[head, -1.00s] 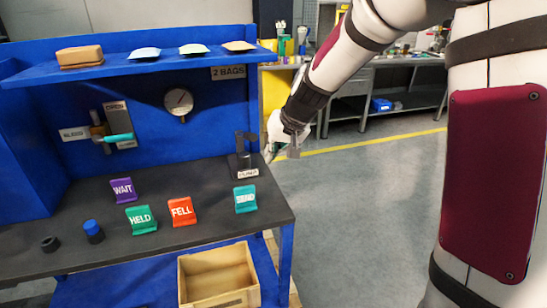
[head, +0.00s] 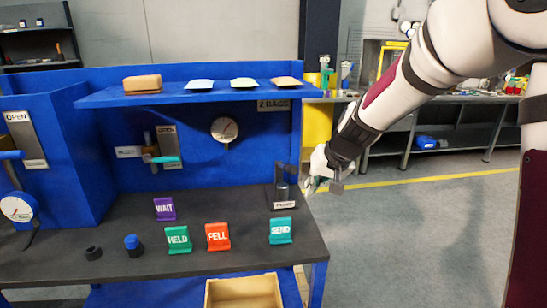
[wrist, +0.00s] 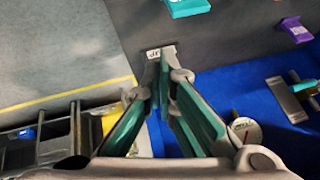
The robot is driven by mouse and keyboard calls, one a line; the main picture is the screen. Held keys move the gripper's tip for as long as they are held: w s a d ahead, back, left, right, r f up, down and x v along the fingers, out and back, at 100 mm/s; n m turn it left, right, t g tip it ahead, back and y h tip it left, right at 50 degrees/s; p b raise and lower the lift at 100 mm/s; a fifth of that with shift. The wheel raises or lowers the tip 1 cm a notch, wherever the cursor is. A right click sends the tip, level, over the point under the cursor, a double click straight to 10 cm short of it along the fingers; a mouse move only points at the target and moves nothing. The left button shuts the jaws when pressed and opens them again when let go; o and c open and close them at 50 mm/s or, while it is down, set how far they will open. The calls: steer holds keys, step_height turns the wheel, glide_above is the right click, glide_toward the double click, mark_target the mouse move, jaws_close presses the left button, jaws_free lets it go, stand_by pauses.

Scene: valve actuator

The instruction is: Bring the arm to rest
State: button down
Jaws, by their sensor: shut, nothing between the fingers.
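The bench top (head: 215,262) holds WAIT (head: 164,209), HELD (head: 178,239), FELL (head: 217,237) and SEND (head: 280,231) signs. A shelf (head: 200,95) with several bags is above; a wooden box (head: 243,292) is below. Open floor (head: 420,230) lies right.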

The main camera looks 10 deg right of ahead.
steer(key=s+a+r+n+g+h+p, duration=0.1)
steer(key=s+r, duration=0.4)
steer(key=s, duration=0.4)
steer(key=s+a+r, duration=0.1)
steer(key=s+r, duration=0.3)
steer(key=s, duration=0.5)
steer(key=s+d+h+p, duration=0.1)
steer(key=s+d, duration=0.1)
steer(key=s, duration=1.6)
steer(key=shift+s+r+g, duration=0.2)
steer(key=shift+r+g, duration=0.05)
steer(key=shift+g, duration=0.15)
